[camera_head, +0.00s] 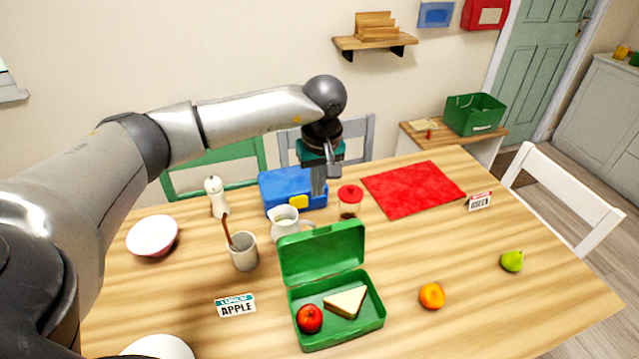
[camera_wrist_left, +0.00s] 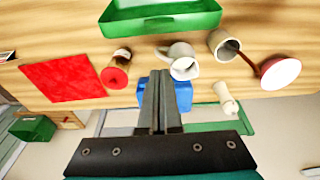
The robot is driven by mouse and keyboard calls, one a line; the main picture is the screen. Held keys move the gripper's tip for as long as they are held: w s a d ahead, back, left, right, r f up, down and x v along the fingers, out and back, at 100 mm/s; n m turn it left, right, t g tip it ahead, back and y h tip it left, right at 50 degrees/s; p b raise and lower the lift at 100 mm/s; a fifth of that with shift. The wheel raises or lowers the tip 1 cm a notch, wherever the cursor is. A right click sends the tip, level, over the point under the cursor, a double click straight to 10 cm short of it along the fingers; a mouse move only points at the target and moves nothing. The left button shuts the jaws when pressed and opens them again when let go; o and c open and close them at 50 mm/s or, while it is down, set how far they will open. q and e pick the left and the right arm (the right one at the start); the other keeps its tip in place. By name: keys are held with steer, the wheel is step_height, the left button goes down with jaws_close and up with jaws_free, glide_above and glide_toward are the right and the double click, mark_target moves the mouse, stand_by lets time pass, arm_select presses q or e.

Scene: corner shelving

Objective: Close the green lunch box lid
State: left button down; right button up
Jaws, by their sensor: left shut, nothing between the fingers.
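The green lunch box (camera_head: 352,340) sits on the wooden table, with a red apple (camera_head: 309,319) and a sandwich (camera_head: 346,302) inside. Its green lid (camera_head: 322,254) stands open, raised at the box's far side. Green lunch box parts also show at the top of the left wrist view (camera_wrist_left: 165,22). My left gripper (camera_head: 318,190) points down beyond the lid, by the blue box, apart from the lid. Its fingers (camera_wrist_left: 160,78) are shut and empty. My right gripper is not in view.
A blue box (camera_head: 280,187), a white pitcher (camera_head: 284,227) and a red-lidded jar (camera_head: 349,203) stand between gripper and lid or close by. A cup (camera_head: 244,252) stands left of the lid. An orange (camera_head: 432,296) lies right of the lunch box.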

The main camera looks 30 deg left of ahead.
arm_select(q)
step_height(320, 180, down, 8)
steer(key=a, duration=0.1)
steer(key=d, duration=0.1)
steer(key=s+d+r+p, duration=0.1)
steer(key=d, duration=0.1)
steer(key=shift+s+r, duration=0.2)
steer(key=shift+s, duration=0.1)
steer(key=shift+d, duration=0.1)
